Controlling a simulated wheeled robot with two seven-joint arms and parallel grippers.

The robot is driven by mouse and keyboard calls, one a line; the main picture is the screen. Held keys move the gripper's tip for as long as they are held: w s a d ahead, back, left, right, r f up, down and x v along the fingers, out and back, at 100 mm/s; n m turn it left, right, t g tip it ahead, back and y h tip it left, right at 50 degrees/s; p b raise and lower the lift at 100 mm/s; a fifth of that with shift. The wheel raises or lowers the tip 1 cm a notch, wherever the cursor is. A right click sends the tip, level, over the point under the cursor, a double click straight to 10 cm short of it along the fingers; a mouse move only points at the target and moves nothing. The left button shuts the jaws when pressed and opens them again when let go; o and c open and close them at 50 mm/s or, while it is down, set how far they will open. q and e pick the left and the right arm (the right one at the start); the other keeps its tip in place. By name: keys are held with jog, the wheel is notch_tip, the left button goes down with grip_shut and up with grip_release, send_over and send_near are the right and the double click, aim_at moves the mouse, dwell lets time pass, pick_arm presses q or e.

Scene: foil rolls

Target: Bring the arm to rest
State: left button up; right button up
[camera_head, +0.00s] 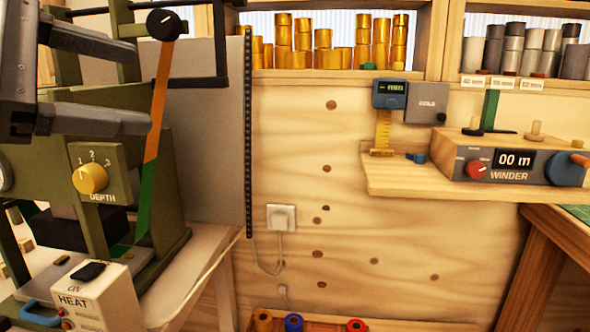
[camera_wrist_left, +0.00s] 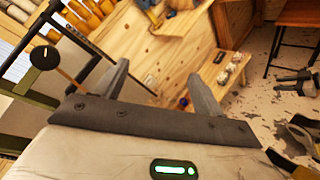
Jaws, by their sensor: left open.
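My left gripper (camera_wrist_left: 158,71) is open, with its two dark fingers spread and nothing between them in the left wrist view. In the head view its dark fingers come in at the upper left, in front of the olive-green machine frame (camera_head: 120,165). They look close to the frame and its orange-and-green lever (camera_head: 158,105); whether they touch cannot be told. In the left wrist view, dark jaw-like parts (camera_wrist_left: 293,81) at the right edge may be my right gripper, but their state is unclear. No right gripper shows in the head view.
The frame carries a yellow DEPTH knob (camera_head: 92,179), with a white HEAT box (camera_head: 93,300) below. A winder (camera_head: 515,160) stands on a wooden shelf (camera_head: 420,183) at right. Gold rolls (camera_head: 323,58) line the back shelf. Colored rolls (camera_head: 293,323) sit low.

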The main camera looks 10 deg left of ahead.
pick_arm(q)
jog(key=w+d+f+n+g+h, duration=0.2)
jog(key=d+f+n+g+h, duration=0.45)
jog(key=d+f+h, duration=0.4)
jog(key=w+a+f+n+t+y, duration=0.3)
jog(key=f+n+t, duration=0.35)
jog(key=n, duration=0.65)
jog(key=w+a+f+n+t+y, duration=0.1)
jog(key=w+f+n+t+y, duration=0.45)
jog(key=n, duration=0.85)
jog(key=s+f+n+y, duration=0.35)
jog(key=f+n, duration=0.55)
jog(key=f, duration=0.5)
jog(key=s+d+f+n+g+y+p, duration=0.2)
jog(key=s+d+f+n+g+p, duration=0.2)
jog(key=s+f+g, duration=0.4)
notch_tip(320, 180, down, 5)
jog(key=shift+s+f+n+p, duration=0.1)
jog(key=shift+s+n+p, duration=0.9)
jog(key=shift+n, duration=0.25)
pick_arm(e)
jog(key=shift+s+d+r+g, duration=0.15)
jog(key=shift+r, duration=0.4)
jog(key=shift+s+d+r+g, duration=0.1)
jog(key=shift+r+g, duration=0.05)
jog(key=shift+r, duration=0.4)
